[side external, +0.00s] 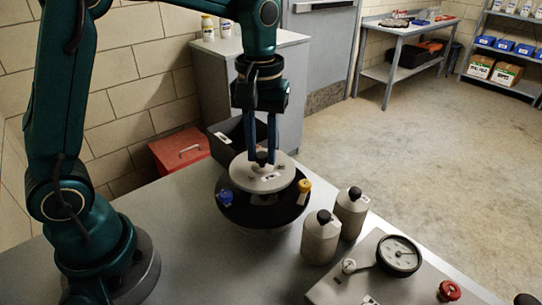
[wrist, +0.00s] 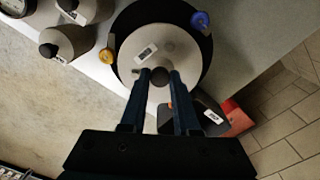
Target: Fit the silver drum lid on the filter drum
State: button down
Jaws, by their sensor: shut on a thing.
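The silver drum lid (side external: 243,177) is a pale round disc with a dark knob (wrist: 160,76) and a small white label. My gripper (side external: 263,157) points down, its two blue fingers shut on the knob from both sides. The filter drum (side external: 285,212) has a wide black round top, with a blue clamp (side external: 225,196) and a yellow clamp (side external: 304,186) at its edge. The lid is over the drum and appears raised above the black top; the exact gap is unclear. In the wrist view the lid (wrist: 185,50) hides much of the black top (wrist: 150,12).
Two grey bottles with black caps (side external: 320,238) (side external: 351,213) stand right of the drum. A gauge (side external: 399,256) sits on a plate at the front right. A dark bin (side external: 226,137) and a red box (side external: 180,150) are behind. The bench left of the drum is clear.

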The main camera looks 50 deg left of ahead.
jog(key=shift+f, duration=0.4)
jog(key=shift+f, duration=1.25)
jog(key=shift+f, duration=0.35)
jog(key=shift+c, duration=0.8)
grip_release()
jog(key=shift+r, duration=3.5)
